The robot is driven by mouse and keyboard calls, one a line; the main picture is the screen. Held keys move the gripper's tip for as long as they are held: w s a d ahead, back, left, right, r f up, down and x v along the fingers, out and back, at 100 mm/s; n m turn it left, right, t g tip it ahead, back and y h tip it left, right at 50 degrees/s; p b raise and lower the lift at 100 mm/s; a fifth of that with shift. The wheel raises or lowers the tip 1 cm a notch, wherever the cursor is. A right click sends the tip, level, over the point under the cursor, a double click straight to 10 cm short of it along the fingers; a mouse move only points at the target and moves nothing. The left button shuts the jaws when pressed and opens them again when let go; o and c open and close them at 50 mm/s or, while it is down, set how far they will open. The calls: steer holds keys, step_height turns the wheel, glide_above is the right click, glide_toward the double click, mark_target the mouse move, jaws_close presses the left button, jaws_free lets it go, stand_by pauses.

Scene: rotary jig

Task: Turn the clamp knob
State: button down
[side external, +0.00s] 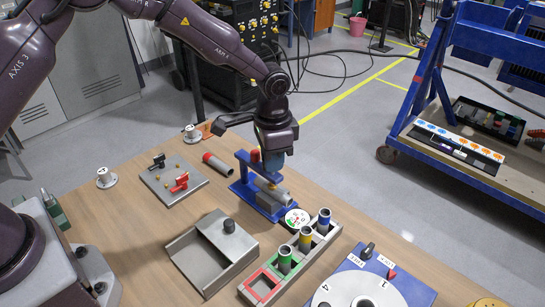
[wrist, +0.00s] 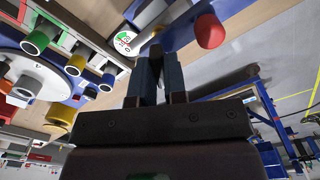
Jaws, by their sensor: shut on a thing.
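The blue clamp stand (side external: 243,188) is on the wooden table with a grey cylinder (side external: 270,196) lying in it. My gripper (side external: 273,165) points down over the clamp. In the wrist view my gripper's fingers (wrist: 157,62) are close together on a small dark piece, the clamp knob (wrist: 156,49). Most of the knob is hidden by the fingers, and it is hidden in the side view.
A white dial gauge (side external: 297,218) stands close to the clamp. A grey rack (side external: 318,250) holds blue, yellow and green cylinders. A grey tray (side external: 196,262), a toggle plate (side external: 160,190) and a red-ended cylinder (side external: 219,164) lie to the left. A numbered turntable (side external: 345,284) is at front right.

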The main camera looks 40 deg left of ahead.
steer(key=shift+r, duration=0.1)
steer(key=c, duration=1.2)
jaws_free()
steer(key=shift+o, duration=0.2)
step_height(320, 180, up, 13)
